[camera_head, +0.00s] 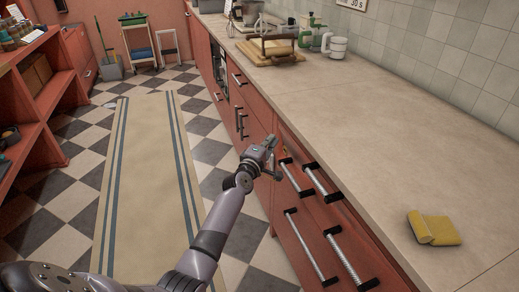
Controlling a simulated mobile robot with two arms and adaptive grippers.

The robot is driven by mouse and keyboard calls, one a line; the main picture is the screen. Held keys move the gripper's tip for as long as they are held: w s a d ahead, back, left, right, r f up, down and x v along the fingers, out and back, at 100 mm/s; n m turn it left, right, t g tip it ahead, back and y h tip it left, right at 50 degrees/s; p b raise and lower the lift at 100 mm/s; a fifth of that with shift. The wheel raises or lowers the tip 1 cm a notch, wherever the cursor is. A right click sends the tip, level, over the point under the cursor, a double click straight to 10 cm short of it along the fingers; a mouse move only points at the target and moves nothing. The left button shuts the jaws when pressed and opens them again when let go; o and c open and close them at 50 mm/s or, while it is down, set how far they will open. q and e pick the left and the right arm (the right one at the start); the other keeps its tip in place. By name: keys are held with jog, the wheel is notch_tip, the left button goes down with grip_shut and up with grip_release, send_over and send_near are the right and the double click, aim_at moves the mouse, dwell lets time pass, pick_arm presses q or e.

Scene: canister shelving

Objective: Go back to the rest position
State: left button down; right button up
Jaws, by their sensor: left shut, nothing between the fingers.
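My left arm comes in from the bottom left and reaches toward the red drawer fronts of the counter. My left gripper (268,154) is shut with nothing held. It is beside the counter's side, close to the upper drawer handles; whether it touches one I cannot tell. My right gripper does not show.
The beige countertop (400,130) is mostly clear, with a yellow cloth (433,228) at front right. Red drawers (320,220) have protruding handles. A striped rug (140,190) covers the floor; red shelving (35,110) is at left.

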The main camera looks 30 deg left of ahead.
pick_arm(q)
jog(key=s, duration=0.6)
jog(key=shift+s+p, duration=0.15)
jog(key=shift+p, duration=0.2)
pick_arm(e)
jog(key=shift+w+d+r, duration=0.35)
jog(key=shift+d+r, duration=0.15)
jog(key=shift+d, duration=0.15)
